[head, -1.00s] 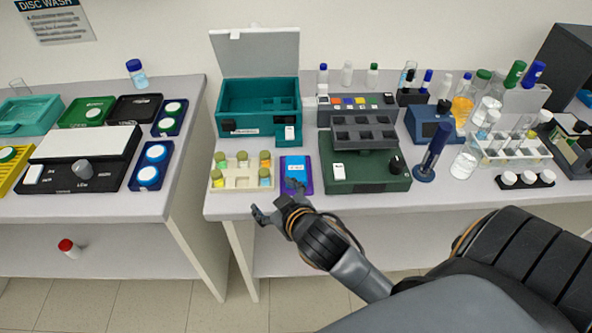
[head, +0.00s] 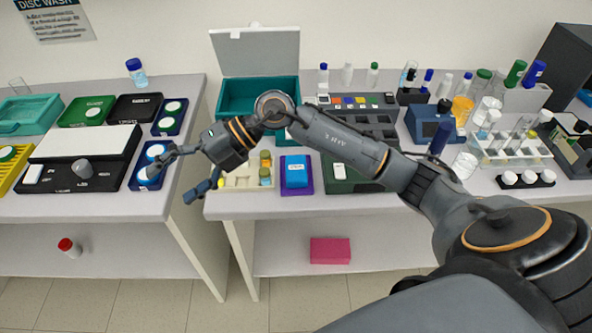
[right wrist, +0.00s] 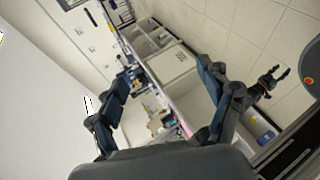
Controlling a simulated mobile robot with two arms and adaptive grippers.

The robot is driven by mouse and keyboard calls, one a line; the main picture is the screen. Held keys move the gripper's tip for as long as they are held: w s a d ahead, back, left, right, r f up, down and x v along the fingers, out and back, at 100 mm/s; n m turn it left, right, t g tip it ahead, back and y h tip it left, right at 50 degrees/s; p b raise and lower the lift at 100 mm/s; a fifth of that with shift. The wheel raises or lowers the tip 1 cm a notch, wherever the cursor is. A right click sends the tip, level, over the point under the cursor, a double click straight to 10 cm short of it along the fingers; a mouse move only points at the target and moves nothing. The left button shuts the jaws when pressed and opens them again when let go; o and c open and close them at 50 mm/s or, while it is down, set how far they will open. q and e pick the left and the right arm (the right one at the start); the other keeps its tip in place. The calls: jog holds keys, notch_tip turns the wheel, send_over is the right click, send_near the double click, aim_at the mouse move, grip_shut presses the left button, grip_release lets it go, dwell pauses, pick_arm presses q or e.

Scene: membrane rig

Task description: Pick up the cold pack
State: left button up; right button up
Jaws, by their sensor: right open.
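The cold pack appears to be the blue pack (head: 297,174) on a purple tray (head: 300,190) near the front edge of the right bench in the head view. My right gripper (head: 172,178) is open and empty, left of the pack and apart from it, over the gap between the benches. Its spread fingers also show in the right wrist view (right wrist: 166,105). A small dark claw at the right of that view looks like my left gripper (right wrist: 272,78); it is too small to judge its jaws. The left gripper is outside the head view.
Beside the pack stand a cream vial rack (head: 236,182), partly hidden by my right arm, and a dark green device (head: 345,183). A teal box (head: 236,95) with a raised lid is behind. A pink box (head: 330,250) lies on the lower shelf.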

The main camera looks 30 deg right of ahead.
jog(key=w+d+f+h, duration=0.2)
jog(key=d+f+h, duration=0.3)
jog(key=d, duration=0.5)
jog(key=r+m+g+h, duration=0.2)
jog(key=m+h, duration=0.2)
jog(key=h, duration=0.4)
send_over(296, 167)
jog(key=f, duration=0.2)
jog(key=f+p, duration=0.1)
jog(key=f, duration=0.2)
jog(key=f+p, duration=0.1)
jog(key=f, duration=0.1)
jog(key=shift+s+a+f, duration=0.15)
jog(key=shift+a+f, duration=0.1)
jog(key=shift+f, duration=0.15)
jog(key=f, duration=0.1)
jog(key=f+p, duration=0.2)
jog(key=f, duration=0.1)
jog(key=shift+d, duration=0.25)
jog(key=shift+f, duration=0.65)
jog(key=c, duration=1.1)
jog(key=shift+w+r, duration=0.15)
jog(key=shift+w, duration=0.05)
